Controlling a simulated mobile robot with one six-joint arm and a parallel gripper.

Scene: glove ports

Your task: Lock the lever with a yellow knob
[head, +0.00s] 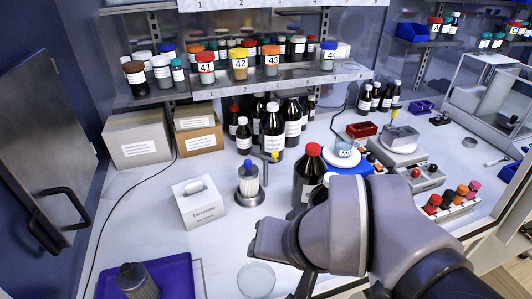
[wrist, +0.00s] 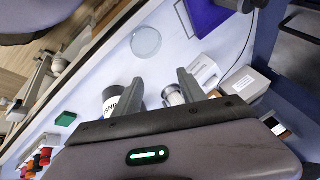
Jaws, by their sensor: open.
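In the wrist view a silver, ribbed cylinder (wrist: 172,96), likely this fixture, shows beyond my gripper; the knob cannot be made out there. My gripper (wrist: 160,79) is open, its two dark fingers apart with nothing held between them. In the head view my arm covers the right foreground, and its fingertips are hard to make out.
A brown red-capped bottle (head: 308,176) stands right of the fixture, close to my arm. A white tissue box (head: 199,203) is to its left, and a glass dish (head: 256,279) lies in front. A blue tray (head: 180,276) is at front left. A bottle shelf (head: 280,78) overhangs the back.

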